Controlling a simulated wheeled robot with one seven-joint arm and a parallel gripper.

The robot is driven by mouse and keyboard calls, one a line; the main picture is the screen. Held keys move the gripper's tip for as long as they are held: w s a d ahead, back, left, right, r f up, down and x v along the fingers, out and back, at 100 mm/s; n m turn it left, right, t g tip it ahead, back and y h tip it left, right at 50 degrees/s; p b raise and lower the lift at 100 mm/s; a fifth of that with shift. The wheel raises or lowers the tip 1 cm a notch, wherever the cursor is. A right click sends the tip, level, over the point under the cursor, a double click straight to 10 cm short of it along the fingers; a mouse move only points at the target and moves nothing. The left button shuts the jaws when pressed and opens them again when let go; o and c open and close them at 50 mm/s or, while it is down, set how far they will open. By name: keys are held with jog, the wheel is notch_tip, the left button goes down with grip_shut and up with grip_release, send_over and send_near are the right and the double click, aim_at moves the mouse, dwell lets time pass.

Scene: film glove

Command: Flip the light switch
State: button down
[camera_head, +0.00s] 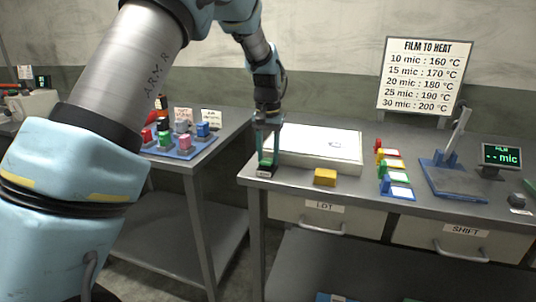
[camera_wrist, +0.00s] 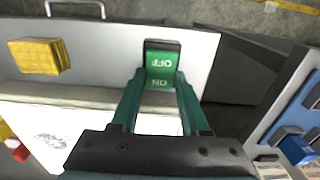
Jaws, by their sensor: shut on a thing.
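The light switch is a green rocker marked OFF and ON in a dark housing. It stands at the front left corner of the right bench in the head view (camera_head: 265,166) and at the top middle of the wrist view (camera_wrist: 162,60). My gripper (camera_head: 267,150) points down onto it from above. In the wrist view my gripper's green fingers (camera_wrist: 160,84) reach to both sides of the rocker and are shut on it. The OFF half lies farther from the wrist camera, the ON half nearer. I cannot tell which half is pressed.
A white light panel (camera_head: 325,143) lies right behind the switch. A yellow block (camera_head: 325,177) sits to its right. Coloured clips (camera_head: 397,190) and a blue-based stand (camera_head: 452,184) are farther right. A blue tray (camera_head: 178,153) with coloured blocks is on the left bench.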

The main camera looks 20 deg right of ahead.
jog(key=shift+f+b, duration=0.1)
jog(key=shift+b, duration=0.3)
jog(key=shift+f+t+h+b, duration=0.1)
jog(key=shift+t+h+b, duration=0.2)
jog(key=shift+b, duration=0.4)
jog(key=t+h+b, duration=0.1)
jog(key=b, duration=0.1)
jog(key=shift+s+a+f+b, duration=0.1)
jog(key=shift+s+a+b, duration=0.05)
jog(key=shift+b, duration=0.2)
jog(key=shift+s+a+t+h+b, duration=0.1)
jog(key=shift+t+h+b, duration=0.3)
jog(key=shift+b, duration=0.75)
jog(key=shift+r+t+b, duration=0.3)
jog(key=shift+r+b, duration=0.1)
jog(key=shift+b, duration=0.1)
jog(key=shift+c, duration=2)
grip_release()
jog(key=shift+s, duration=0.1)
jog(key=v, duration=1)
jog(key=shift+a+r+b, duration=0.3)
jog(key=shift+b, duration=0.15)
